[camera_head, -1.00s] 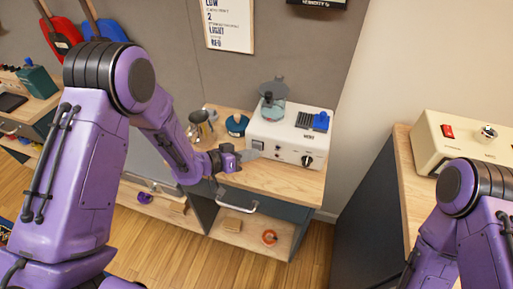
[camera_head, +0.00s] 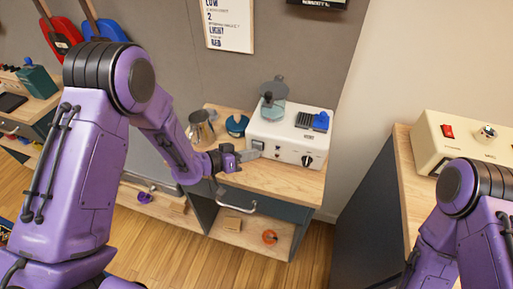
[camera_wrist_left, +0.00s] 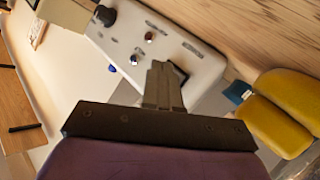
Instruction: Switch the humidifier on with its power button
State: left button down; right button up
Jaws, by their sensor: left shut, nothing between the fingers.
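A white box-shaped appliance (camera_head: 290,132) stands on the wooden counter; I take it for the humidifier, though its label is too small to read. Its front panel has a black knob (camera_head: 307,161), small controls and a dark square button (camera_head: 258,145) at the left end. My left gripper (camera_head: 256,154) is shut and empty, its fingertips at the button end of the panel. In the left wrist view, the fingertips (camera_wrist_left: 161,70) partly cover the dark button (camera_wrist_left: 180,74); whether they touch it I cannot tell. My right gripper is out of view.
A metal pitcher (camera_head: 201,128) and a teal round item (camera_head: 237,125) stand left of the appliance. A cream box with a red switch (camera_head: 448,131) stands on the right counter. A drawer handle (camera_head: 236,207) sticks out below.

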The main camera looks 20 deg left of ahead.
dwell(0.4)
pick_arm(q)
jog(key=shift+w, duration=0.45)
jog(key=shift+s, duration=0.5)
jog(key=shift+s+a+p, duration=0.1)
jog(key=shift+s+p, duration=0.5)
jog(key=shift+s, duration=2.35)
